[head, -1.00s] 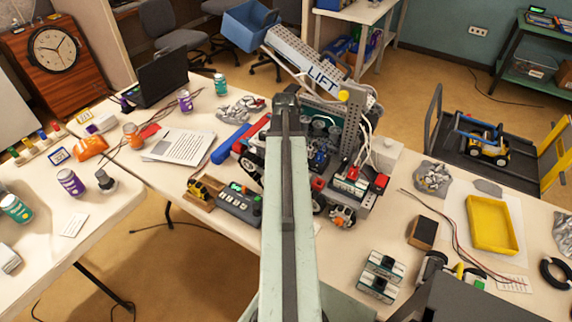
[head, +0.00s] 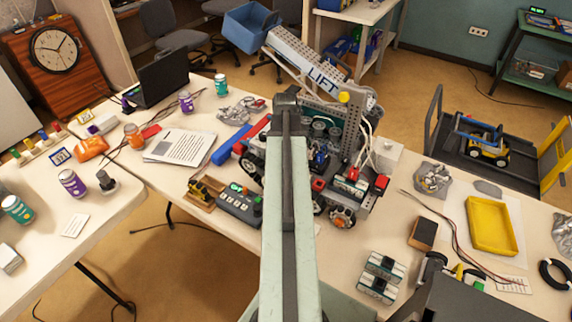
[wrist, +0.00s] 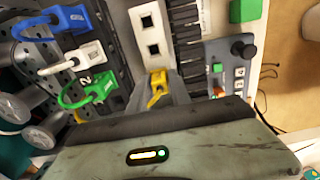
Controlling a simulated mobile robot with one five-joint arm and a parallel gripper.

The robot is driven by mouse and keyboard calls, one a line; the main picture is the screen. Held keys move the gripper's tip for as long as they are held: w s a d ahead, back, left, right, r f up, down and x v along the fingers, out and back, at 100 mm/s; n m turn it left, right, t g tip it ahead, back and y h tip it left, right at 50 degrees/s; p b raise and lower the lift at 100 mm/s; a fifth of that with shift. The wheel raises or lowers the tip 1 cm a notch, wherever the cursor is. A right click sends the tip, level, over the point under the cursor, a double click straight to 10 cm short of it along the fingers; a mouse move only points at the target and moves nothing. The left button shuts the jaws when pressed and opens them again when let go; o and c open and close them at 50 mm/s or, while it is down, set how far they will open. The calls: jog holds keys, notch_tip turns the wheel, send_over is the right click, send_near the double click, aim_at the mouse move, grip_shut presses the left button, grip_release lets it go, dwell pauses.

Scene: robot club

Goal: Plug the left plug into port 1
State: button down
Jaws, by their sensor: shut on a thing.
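In the wrist view my gripper (wrist: 160,92) is shut on a small yellow plug (wrist: 157,80), which points up the picture. Just beyond it is a white panel with dark square openings (wrist: 151,36). The plug looks close to its lower edge; I cannot tell whether they touch. To the left, a blue plug (wrist: 72,18), a white plug (wrist: 86,52) and a green plug (wrist: 100,85) with cables sit in a dark block. A "2" shows by the green one. I cannot read a label at the white panel. In the head view my arm hides the gripper and plug.
The wheeled robot with the LIFT arm (head: 318,75) stands on the table around my arm's end. A control box with buttons (head: 240,204) is left of my arm; it also shows in the wrist view (wrist: 222,70). A yellow tray (head: 492,226) lies to the right.

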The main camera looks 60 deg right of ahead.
jog(key=shift+r+p, duration=1.6)
jog(key=shift+r, duration=0.2)
